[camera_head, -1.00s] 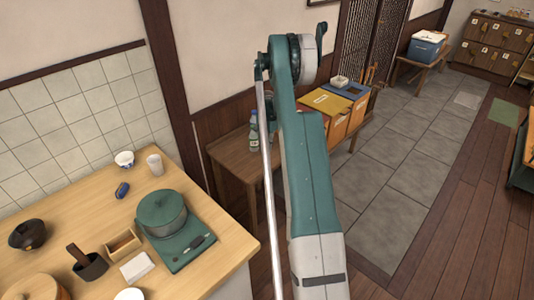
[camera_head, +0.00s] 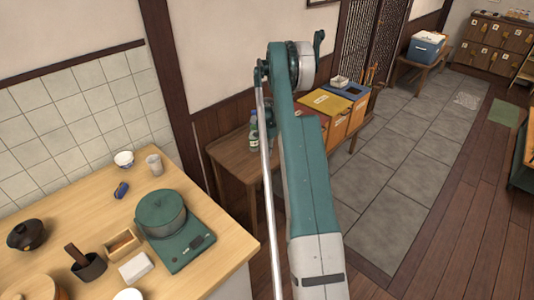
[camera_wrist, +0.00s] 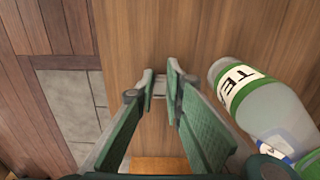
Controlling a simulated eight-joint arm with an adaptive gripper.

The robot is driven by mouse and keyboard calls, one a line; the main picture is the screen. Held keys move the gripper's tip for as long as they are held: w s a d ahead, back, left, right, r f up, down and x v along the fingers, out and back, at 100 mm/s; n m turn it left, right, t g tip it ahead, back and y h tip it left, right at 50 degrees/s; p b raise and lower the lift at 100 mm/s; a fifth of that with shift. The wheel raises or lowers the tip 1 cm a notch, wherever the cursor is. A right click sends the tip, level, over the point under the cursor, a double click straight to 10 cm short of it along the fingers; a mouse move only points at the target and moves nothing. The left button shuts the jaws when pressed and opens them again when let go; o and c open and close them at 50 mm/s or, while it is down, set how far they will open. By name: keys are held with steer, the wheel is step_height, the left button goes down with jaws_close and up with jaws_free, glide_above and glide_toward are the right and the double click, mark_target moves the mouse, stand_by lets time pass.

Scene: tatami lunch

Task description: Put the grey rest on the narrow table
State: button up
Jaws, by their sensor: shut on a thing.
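The narrow table (camera_head: 228,158) is a brown wooden table against the wall, partly hidden behind my arm in the head view. Its wooden top (camera_wrist: 130,40) fills the middle of the wrist view. My gripper (camera_wrist: 161,80) is above this top with its fingers shut on a small grey piece, the grey rest (camera_wrist: 160,88). The fingers hide most of the rest, and I cannot tell whether it touches the wood. In the head view my gripper is hidden behind my arm.
A bottle with a green-and-white label (camera_wrist: 238,88) stands close right of my fingers; it also shows in the head view (camera_head: 254,133). Orange and blue bins (camera_head: 338,120) stand beyond my arm. The counter (camera_head: 100,215) at left holds a pot and dishes.

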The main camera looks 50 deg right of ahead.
steer(key=shift+f, duration=0.15)
steer(key=o, duration=0.8)
steer(key=shift+c, duration=0.2)
step_height(320, 180, up, 12)
steer(key=p, duration=0.2)
steer(key=shift+r, duration=0.2)
stand_by(0.3)
